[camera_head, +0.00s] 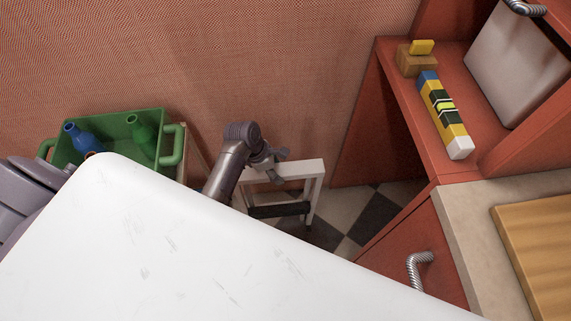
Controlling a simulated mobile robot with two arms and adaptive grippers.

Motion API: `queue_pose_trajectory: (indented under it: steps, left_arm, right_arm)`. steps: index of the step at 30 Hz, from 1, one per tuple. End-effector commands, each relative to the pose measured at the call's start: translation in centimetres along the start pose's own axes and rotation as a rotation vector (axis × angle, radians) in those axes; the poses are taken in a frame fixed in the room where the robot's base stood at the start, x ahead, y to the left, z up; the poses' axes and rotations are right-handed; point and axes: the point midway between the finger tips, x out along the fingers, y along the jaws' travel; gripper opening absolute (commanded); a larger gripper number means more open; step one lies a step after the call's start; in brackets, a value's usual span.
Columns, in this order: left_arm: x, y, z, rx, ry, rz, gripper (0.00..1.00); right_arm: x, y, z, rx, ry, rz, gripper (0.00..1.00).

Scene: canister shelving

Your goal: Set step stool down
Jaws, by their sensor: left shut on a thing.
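The step stool (299,169) has a white top and legs and a dark lower step. It stands or hangs low by the wall, just above or on the checkered floor; I cannot tell whether its feet touch. My left gripper (270,172) is shut on the stool at the left part of its top. The stool's lower left side is partly hidden by my arm and the white surface in front. My right gripper is not in view.
A green crate (112,117) with bottles stands at the left. Red shelving (392,82) with a row of colored blocks (441,108) and a cabinet with a metal handle (416,268) are at the right. Checkered floor (372,212) shows free between stool and cabinet.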

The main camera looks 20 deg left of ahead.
Motion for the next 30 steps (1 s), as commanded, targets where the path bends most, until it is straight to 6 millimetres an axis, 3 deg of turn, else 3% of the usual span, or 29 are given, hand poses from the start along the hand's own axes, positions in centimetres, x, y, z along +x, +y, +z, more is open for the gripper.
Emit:
queue_pose_trajectory:
  steps: [6,12,17,30]
  left_arm:
    - [0.6,2.3,-3.5,0.002,-0.007,0.008,0.04]
    - [1.1,3.4,-5.6,0.003,-0.009,0.007,0.04]
    - [1.2,3.7,-6.2,0.002,-0.01,0.007,0.04]
    - [4.8,3.8,-7.7,0.002,-0.009,0.008,0.04]
  right_arm:
    - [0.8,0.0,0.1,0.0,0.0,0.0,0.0]
    - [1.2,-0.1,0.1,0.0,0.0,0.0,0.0]
    - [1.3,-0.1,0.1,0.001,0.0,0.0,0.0]
    - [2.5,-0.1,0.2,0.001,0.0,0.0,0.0]
